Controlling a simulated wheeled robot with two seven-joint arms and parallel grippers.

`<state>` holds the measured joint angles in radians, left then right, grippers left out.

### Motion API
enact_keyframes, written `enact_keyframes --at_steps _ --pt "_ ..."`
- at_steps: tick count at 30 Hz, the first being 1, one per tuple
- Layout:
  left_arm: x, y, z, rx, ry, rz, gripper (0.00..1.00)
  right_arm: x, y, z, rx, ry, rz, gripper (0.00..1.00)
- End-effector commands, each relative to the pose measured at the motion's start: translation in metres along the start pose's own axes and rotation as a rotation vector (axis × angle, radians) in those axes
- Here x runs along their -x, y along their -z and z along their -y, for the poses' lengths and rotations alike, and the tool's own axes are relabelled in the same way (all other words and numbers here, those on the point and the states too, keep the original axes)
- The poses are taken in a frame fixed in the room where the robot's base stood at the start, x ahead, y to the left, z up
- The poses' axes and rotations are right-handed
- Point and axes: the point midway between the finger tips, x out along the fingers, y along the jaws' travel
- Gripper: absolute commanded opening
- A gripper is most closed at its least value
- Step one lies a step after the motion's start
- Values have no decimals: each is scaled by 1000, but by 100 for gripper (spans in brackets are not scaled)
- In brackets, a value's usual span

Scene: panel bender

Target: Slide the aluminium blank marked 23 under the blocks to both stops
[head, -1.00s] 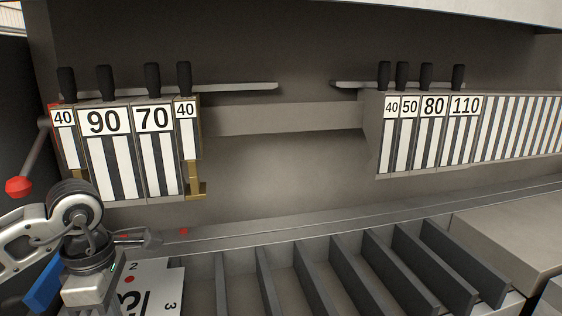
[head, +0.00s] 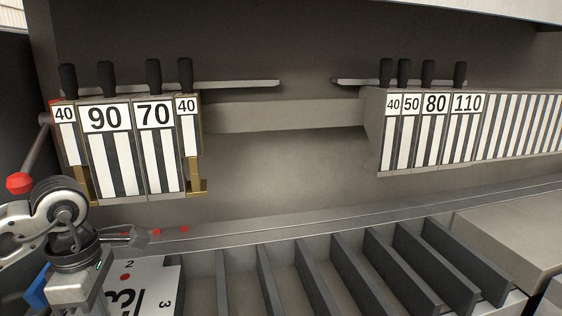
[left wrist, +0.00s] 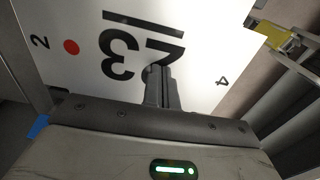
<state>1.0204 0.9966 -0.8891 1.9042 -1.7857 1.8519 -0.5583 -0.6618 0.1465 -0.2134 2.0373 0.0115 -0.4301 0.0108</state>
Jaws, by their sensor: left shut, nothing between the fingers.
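The aluminium blank marked 23 (head: 158,278) is a pale plate at the lower left of the head view, with a red dot and edge numbers 2 and 3. It fills the top of the left wrist view (left wrist: 195,60), where 2, 4 and the large 23 show. My left gripper (left wrist: 159,72) is shut and empty, its fingertips at the plate's face by the 23. In the head view its fingers are hidden. The left blocks, 40, 90 (head: 105,150), 70 (head: 155,150) and 40, hang beyond the blank. The stops cannot be made out. My right gripper is out of view.
Another block row, including 80 (head: 432,135) and 110 (head: 465,130), hangs at the right. Dark upright ribs (head: 330,275) stand right of the blank. A red-knobbed lever (head: 20,183) is at the left. A yellow part (left wrist: 277,38) shows in the left wrist view.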

Motion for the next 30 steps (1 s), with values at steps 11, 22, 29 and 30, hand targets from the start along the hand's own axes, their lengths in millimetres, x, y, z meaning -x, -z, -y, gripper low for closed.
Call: enact_keyframes --at_steps 11,22,29,30 --pt "16 1 0 1 4 -4 0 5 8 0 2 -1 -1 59" --pt "48 0 0 0 0 -1 0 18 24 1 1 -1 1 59" --pt "66 0 0 0 1 -1 0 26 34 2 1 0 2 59" --pt "68 0 0 0 1 0 0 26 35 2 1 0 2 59"
